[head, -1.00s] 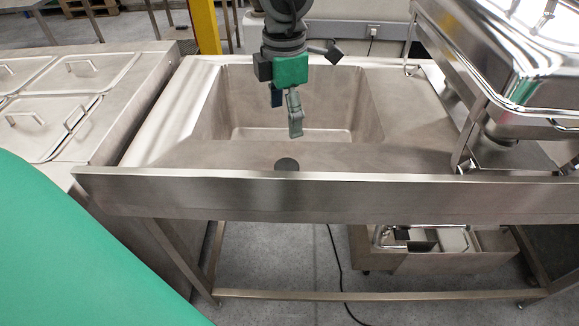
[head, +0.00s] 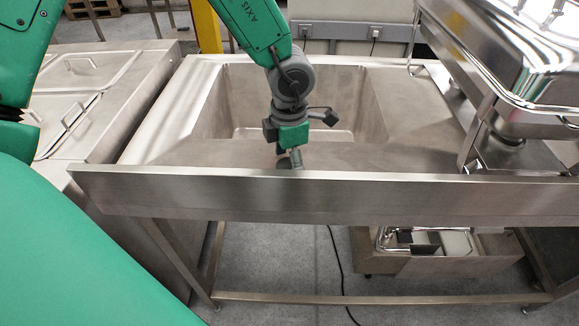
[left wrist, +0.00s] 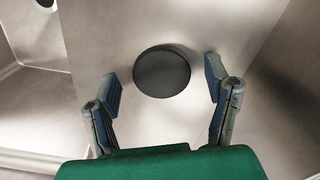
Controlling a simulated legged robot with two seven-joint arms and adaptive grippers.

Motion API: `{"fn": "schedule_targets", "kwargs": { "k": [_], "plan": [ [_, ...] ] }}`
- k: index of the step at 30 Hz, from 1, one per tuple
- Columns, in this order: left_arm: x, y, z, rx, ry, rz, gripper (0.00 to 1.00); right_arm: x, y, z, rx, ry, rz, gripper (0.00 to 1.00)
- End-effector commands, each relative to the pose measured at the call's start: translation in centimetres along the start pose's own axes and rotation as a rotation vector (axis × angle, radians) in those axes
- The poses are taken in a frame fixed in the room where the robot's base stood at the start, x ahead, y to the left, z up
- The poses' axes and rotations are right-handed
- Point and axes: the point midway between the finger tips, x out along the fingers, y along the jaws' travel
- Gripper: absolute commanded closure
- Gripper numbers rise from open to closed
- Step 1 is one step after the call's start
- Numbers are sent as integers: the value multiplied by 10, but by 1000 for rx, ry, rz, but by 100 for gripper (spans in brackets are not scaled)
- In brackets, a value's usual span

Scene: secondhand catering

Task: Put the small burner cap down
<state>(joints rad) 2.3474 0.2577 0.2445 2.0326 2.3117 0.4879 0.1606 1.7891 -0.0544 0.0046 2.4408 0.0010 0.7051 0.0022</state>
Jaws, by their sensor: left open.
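The small burner cap (left wrist: 162,72) is a dark round disc lying flat on the steel sink unit's bare front surface (head: 370,157). My left gripper (head: 290,160) is over it, just behind the raised front edge. In the left wrist view the open fingers (left wrist: 162,82) stand on either side of the cap, with a gap on both sides. They are not closed on it. In the head view the gripper mostly hides the cap. My right gripper is not in view.
The sink basin (head: 345,105) opens just behind the gripper. A raised steel front edge (head: 400,192) runs in front. A shiny chafing dish (head: 520,75) stands on the right. A lidded steel counter (head: 110,110) is on the left. Free surface lies either side of the gripper.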

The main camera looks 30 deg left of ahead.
Motion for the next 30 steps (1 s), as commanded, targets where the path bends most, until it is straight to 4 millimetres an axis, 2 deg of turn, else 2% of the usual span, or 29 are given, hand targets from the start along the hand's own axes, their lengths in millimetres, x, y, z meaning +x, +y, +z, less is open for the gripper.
{"fn": "schedule_targets", "kwargs": {
  "k": [7, 12, 14, 15, 23, 26, 30],
  "plan": [
    [1, 0, 0, 0, -1, 1, 29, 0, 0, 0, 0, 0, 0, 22],
    [1, 0, 0, 0, -1, 1, 88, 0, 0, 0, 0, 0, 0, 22],
    [1, 0, 0, 0, -1, 1, 88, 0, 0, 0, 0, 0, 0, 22],
    [1, 0, 0, 0, -2, 1, 93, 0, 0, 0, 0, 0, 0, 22],
    [-6, 0, 1, 0, -4, 1, 93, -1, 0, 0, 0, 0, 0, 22],
    [-21, 1, 1, -1, -7, 1, 93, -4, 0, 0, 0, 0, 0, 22],
    [-51, 1, 1, -1, -9, 1, 93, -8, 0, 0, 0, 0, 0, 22]
  ]
}}
